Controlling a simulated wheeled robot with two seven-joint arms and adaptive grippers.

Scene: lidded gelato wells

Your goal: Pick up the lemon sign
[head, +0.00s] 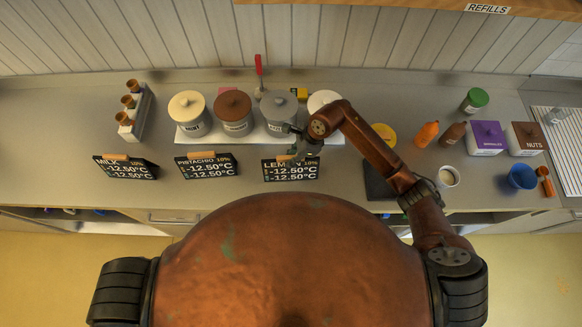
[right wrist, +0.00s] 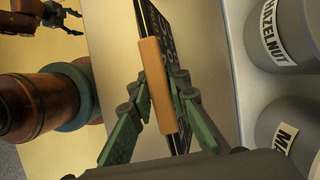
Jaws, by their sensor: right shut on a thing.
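The lemon sign (head: 290,171) is a black board with white text and a wooden grip piece on its top edge, at the right end of a row of similar signs in the head view. My right gripper (head: 300,152) is shut on it from above. In the right wrist view, the green fingers close on both sides of the sign's wooden grip piece (right wrist: 157,85), and the black board shows behind it. I cannot tell whether the sign touches the counter. My left gripper (right wrist: 72,22) shows at the top left of the right wrist view, fingers apart and empty.
The pistachio sign (head: 208,165) and milk sign (head: 127,167) stand to the left. Lidded wells, including a cream one (head: 188,113) and a brown one (head: 233,114), stand behind. A dark pad (head: 380,182) and white cup (head: 448,176) lie right. The counter's front edge is close.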

